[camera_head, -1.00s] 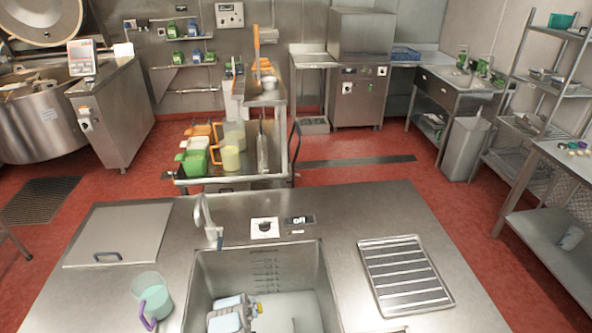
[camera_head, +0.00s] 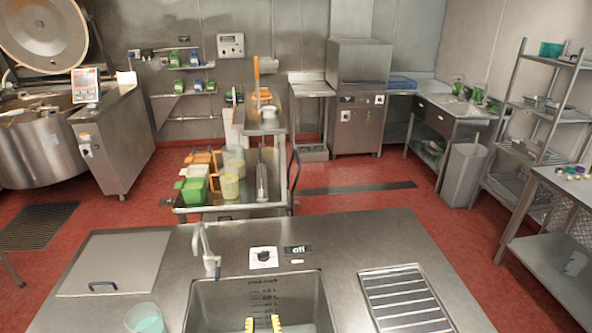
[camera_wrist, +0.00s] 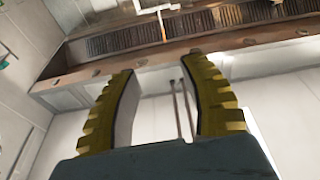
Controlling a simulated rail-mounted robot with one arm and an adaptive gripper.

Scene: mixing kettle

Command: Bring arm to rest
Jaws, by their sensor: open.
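My gripper (camera_head: 263,324) shows at the bottom edge of the head view as two yellow fingertips in front of the sink basin. In the wrist view my gripper (camera_wrist: 158,66) has its two ridged yellow fingers spread apart, with nothing between them. The wrist view looks at pale panels and a long slatted fixture, which seems to be overhead. The rest of my arm is below the head view's edge.
The steel counter (camera_head: 390,245) holds a sink (camera_head: 215,300) with a tap (camera_head: 205,245). A trolley (camera_head: 235,208) with several jugs and the kettle (camera_head: 40,145) stand beyond.

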